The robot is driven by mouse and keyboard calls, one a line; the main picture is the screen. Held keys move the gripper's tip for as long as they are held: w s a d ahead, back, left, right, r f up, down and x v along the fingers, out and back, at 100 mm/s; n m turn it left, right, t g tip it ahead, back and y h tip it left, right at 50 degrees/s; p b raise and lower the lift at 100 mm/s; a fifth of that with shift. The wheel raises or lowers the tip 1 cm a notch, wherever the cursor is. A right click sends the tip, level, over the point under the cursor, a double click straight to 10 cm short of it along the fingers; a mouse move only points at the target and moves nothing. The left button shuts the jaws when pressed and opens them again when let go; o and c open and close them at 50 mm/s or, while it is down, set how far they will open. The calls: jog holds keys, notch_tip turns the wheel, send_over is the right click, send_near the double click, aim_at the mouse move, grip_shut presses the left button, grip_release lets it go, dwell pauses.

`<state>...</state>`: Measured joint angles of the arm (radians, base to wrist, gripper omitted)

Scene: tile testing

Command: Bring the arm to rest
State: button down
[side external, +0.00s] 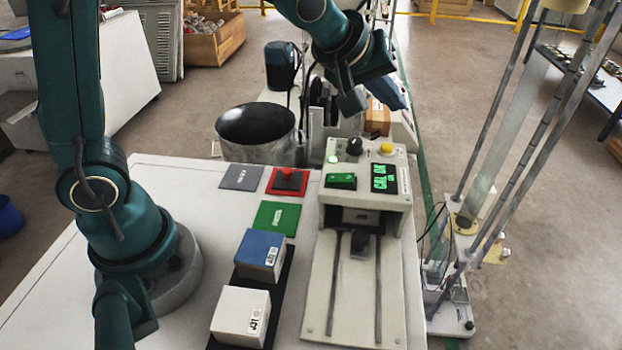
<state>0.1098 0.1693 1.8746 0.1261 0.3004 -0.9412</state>
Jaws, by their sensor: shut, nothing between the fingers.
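My gripper (351,103) hangs from the end of my teal arm at the top middle in the side external view. It is shut and empty. It is in the air above and behind the grey testing machine (318,290), touching nothing that I can make out. The machine has a green switch, a black knob, a yellow button and a lit green display (384,178) that seems to read "CAL OK". A blue block (260,252) and a white block (240,314) with labels sit on a black strip left of the machine.
Grey (240,177), red (276,190) and green (277,217) pads lie on the white table (205,195); a red object sits on the red one. A metal bin (270,153) stands behind the table. A tall rod frame (480,130) stands to the right.

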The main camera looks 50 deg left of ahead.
dwell(0.3)
jog(key=s+a+r+m, duration=0.1)
jog(key=s+a+r, duration=0.2)
jog(key=s+r, duration=0.45)
jog(key=s+f+m+g, duration=0.3)
jog(key=s+f+m, duration=0.4)
jog(key=s, duration=0.8)
notch_tip(320, 180, down, 2)
jog(key=shift+s+a+f+g, duration=0.15)
jog(key=shift+s+a+g, duration=0.05)
jog(key=shift+s+g, duration=0.15)
dwell(1.0)
